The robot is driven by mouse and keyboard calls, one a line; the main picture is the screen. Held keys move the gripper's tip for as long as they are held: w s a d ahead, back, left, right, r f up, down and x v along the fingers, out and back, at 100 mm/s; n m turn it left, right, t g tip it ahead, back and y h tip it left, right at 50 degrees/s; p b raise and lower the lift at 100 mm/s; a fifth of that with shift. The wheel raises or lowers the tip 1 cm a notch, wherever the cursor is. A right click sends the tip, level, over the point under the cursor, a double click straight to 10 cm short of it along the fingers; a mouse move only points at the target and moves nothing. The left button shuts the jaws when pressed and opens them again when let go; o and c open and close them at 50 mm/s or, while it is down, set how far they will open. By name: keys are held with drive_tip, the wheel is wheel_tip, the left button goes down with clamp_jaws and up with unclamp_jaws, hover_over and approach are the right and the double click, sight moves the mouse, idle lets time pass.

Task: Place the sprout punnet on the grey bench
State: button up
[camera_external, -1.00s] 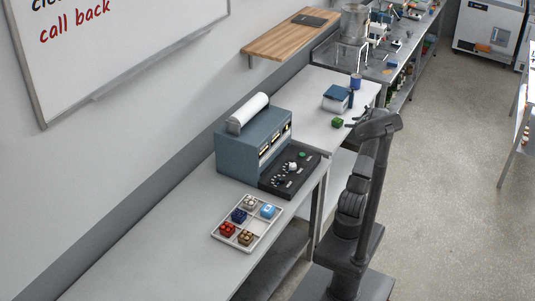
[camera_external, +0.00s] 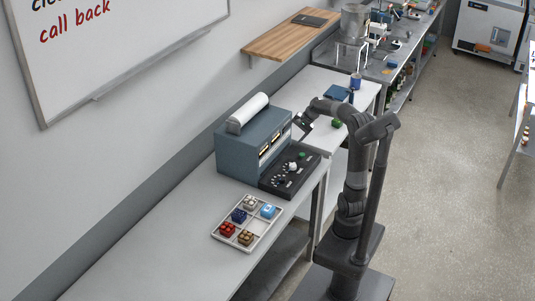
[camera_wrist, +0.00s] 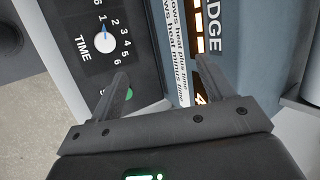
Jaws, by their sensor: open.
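A small green block-like item (camera_external: 337,123), which looks like the sprout punnet, sits on the pale middle bench (camera_external: 312,90), partly beside my arm. It is too small to read. The near grey bench (camera_external: 150,242) runs along the wall at lower left. My gripper (camera_external: 303,123) is at the far right end of the blue-grey machine, left of the green item. In the wrist view my gripper (camera_wrist: 164,75) is open, with nothing between its fingers; the machine's dark panel and lit front lie beyond them. The green item does not show in the wrist view.
The blue-grey machine (camera_external: 243,143) with a roll on top and a dark dial panel (camera_external: 282,181) stands on the near bench. A white tray (camera_external: 262,228) of several coloured punnets lies in front of it. A blue box (camera_external: 337,92) and blue cup (camera_external: 355,81) stand behind the green item.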

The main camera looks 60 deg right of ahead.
drive_tip(key=s+a+n+h, duration=0.3)
drive_tip(key=s+a+n, duration=1.2)
drive_tip(key=a, duration=0.5)
drive_tip(key=shift+s+r+n, duration=0.3)
drive_tip(key=shift+s+n, duration=0.1)
drive_tip(key=shift+s, duration=0.6)
drive_tip(key=shift+o, duration=0.5)
drive_tip(key=shift+s+a+f+n, duration=0.1)
drive_tip(key=shift+s+f+n, duration=0.05)
drive_tip(key=shift+s+n, duration=0.3)
drive_tip(key=shift+w, duration=0.1)
